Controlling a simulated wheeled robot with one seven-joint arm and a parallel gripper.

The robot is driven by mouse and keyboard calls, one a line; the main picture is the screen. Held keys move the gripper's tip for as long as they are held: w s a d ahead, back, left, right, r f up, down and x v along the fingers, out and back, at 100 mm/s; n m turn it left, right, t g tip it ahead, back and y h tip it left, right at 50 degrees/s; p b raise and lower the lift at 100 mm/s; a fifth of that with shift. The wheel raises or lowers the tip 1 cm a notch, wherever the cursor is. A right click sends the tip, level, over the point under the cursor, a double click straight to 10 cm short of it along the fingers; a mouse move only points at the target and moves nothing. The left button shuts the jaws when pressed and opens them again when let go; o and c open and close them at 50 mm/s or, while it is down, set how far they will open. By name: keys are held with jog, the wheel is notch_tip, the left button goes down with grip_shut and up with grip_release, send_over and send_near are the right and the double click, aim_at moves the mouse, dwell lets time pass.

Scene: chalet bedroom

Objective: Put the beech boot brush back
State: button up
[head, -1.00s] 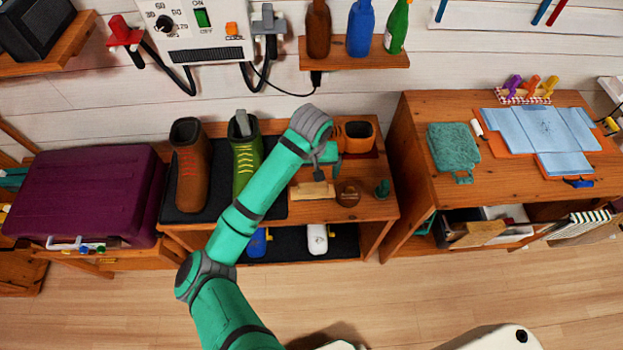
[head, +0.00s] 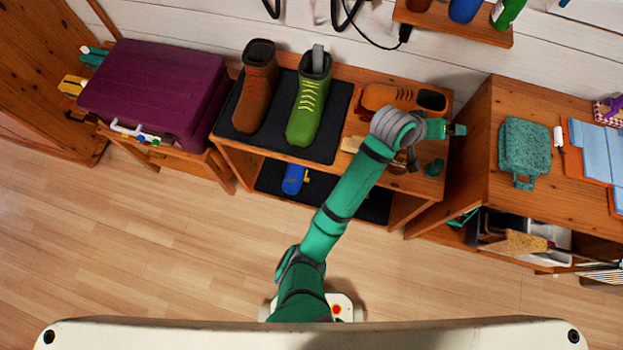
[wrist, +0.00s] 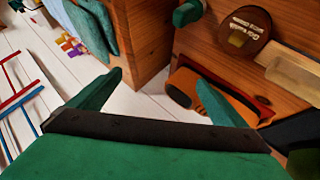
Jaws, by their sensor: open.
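A pale wooden block, which looks like the beech boot brush (head: 350,144), lies on the boot bench (head: 430,188), partly hidden behind my arm in the head view. It also shows at the right of the wrist view (wrist: 294,76), beside a round brown tin (wrist: 243,32). My gripper (head: 456,130) is open and empty, above the right end of the bench, to the right of the block and apart from it. In the wrist view the fingers (wrist: 159,80) are spread, with pale wall and the bench edge beyond them.
A brown boot (head: 256,88) and a green boot (head: 311,100) stand on a dark mat. An orange shoe (head: 390,96) lies behind my gripper. A small green object (head: 433,168) stands near the bench's right end. A wooden desk (head: 550,210) stands close on the right.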

jog(key=s+a+f+n+t+y, duration=0.3)
jog(key=s+a+t, duration=0.2)
jog(key=s+a, duration=0.4)
jog(key=s+a+f+n+t+y, duration=0.35)
jog(key=s+a, duration=0.45)
jog(key=a, duration=0.3)
jog(key=s+a+r+m+t+y, duration=0.2)
jog(key=s+a+r+m, duration=0.2)
jog(key=s+a, duration=0.9)
jog(key=shift+s+a+r, duration=0.15)
jog(key=shift+s+r, duration=0.5)
jog(key=shift+r, duration=0.3)
